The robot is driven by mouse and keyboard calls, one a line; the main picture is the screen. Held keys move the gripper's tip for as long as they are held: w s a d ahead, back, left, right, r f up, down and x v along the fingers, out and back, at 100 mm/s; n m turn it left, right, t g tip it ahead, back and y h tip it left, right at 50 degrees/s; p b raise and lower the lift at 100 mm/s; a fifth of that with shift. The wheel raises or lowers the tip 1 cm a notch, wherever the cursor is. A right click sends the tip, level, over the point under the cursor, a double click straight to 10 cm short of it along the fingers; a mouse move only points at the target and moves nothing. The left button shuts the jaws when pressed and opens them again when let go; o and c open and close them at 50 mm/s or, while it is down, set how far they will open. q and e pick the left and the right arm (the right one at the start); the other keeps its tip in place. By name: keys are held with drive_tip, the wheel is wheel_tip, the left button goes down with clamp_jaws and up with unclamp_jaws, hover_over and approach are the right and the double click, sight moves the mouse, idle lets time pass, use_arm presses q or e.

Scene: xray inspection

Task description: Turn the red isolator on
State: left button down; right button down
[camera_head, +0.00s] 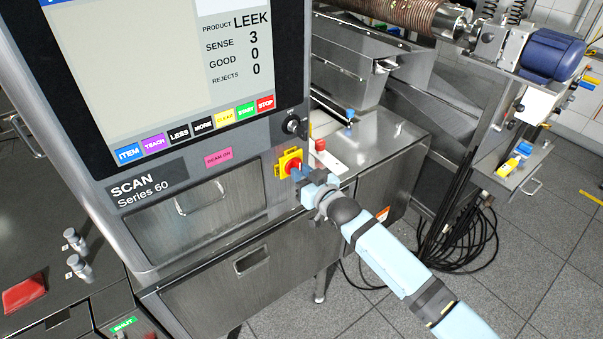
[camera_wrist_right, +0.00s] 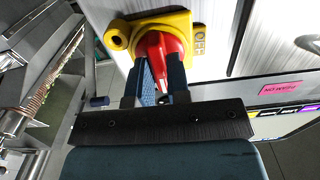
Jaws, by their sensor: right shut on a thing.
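The isolator is a red rotary knob on a yellow plate on the front of the scan machine. In the head view the red isolator (camera_head: 292,165) sits below the screen, right of the pink label. In the right wrist view the red knob (camera_wrist_right: 157,50) stands out from its yellow plate (camera_wrist_right: 190,22), which carries the word OFF beside it. My right gripper (camera_head: 303,174) reaches it from the lower right, and its blue fingers (camera_wrist_right: 160,75) are shut on the knob from both sides. Part of the knob is hidden between the fingers. My left gripper is not in view.
The screen with coloured buttons (camera_head: 195,132) is above left of the knob. A black round lock or knob (camera_head: 291,126) is just above it. A white bracket with a red block (camera_head: 320,146) stands close to the right. Cables (camera_head: 465,245) lie near the floor.

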drive_tip(key=c, duration=1.1)
unclamp_jaws()
drive_tip(key=b+v, duration=0.2)
drive_tip(key=v, duration=1.2)
drive_tip(key=s+d+f+m+g+h, duration=0.1)
drive_tip(key=s+d+f+h, duration=0.1)
drive_tip(key=s+f, duration=0.5)
drive_tip(key=s+d+f+m+g+h, duration=0.1)
drive_tip(key=s+d+f+h, duration=0.2)
drive_tip(key=s, duration=0.7)
drive_tip(key=s+d+f+m+g+h, duration=0.1)
drive_tip(key=s+d+f+m+h, duration=0.1)
drive_tip(key=s+d+f, duration=0.4)
drive_tip(key=shift+s+d+f+g+p, duration=0.1)
drive_tip(key=shift+s+f, duration=0.4)
drive_tip(key=shift+f, duration=0.3)
drive_tip(key=shift+s+d+f+g+p, duration=0.15)
drive_tip(key=shift+s+f, duration=0.35)
drive_tip(key=shift+f, duration=0.3)
drive_tip(key=shift+s+f+g+p, duration=0.1)
drive_tip(key=shift+s+f, duration=0.4)
drive_tip(key=shift+f, duration=0.3)
